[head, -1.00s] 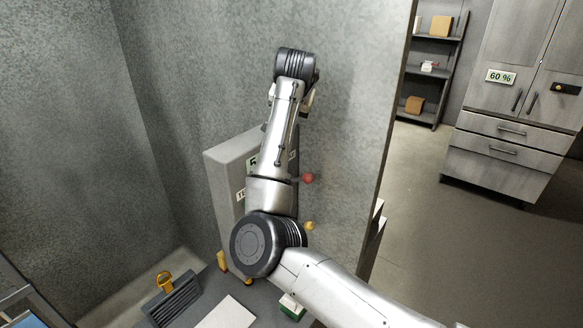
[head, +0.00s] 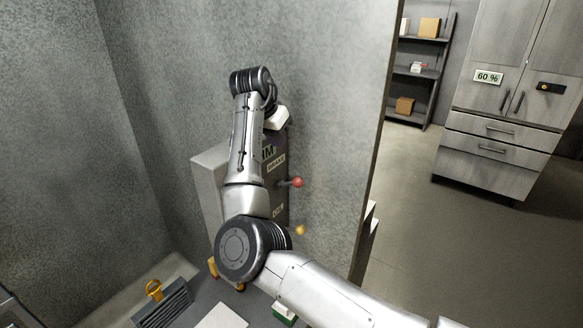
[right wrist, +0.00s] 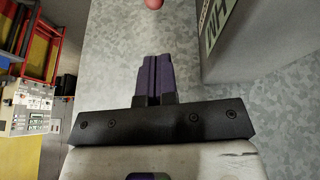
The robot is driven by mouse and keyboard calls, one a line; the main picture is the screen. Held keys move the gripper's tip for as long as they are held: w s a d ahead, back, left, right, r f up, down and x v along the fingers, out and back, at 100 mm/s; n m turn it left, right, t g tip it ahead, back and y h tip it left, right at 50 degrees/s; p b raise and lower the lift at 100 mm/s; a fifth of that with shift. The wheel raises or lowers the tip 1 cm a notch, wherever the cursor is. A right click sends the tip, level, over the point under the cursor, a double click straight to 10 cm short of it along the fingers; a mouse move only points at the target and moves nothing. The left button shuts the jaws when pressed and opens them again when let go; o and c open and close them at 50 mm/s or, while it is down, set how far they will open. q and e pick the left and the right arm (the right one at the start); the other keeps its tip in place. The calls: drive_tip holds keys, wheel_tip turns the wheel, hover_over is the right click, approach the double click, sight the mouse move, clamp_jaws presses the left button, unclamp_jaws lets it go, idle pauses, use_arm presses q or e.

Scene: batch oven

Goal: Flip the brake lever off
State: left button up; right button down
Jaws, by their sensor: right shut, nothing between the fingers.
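The brake lever (head: 297,182) is a short dark arm with a red knob, sticking out to the right from a grey control box (head: 208,178). A "BRAKE" label (head: 276,163) sits just above it. In the right wrist view the purple fingers (right wrist: 155,60) are shut and empty. The lever's red knob (right wrist: 153,4) shows at the top edge, beyond the fingertips and apart from them. My left gripper is not in view.
A yellow knob (head: 299,230) sticks out lower on the same box. The wall panel (head: 335,130) stands behind it and ends at a right edge. A cabinet (head: 500,120) and a shelf (head: 419,72) are farther right across open floor.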

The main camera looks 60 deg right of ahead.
sight(295, 180)
drive_tip(key=shift+s+p+x, duration=0.2)
drive_tip(key=shift+p+x, duration=0.35)
drive_tip(key=shift+x, duration=2.9)
drive_tip(key=shift+s+p+x, duration=0.15)
drive_tip(key=shift+p+x, duration=0.35)
drive_tip(key=shift+x, duration=3)
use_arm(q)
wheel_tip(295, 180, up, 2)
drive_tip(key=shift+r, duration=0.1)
use_arm(e)
drive_tip(key=shift+a, duration=0.15)
drive_tip(key=shift+s+f, duration=0.1)
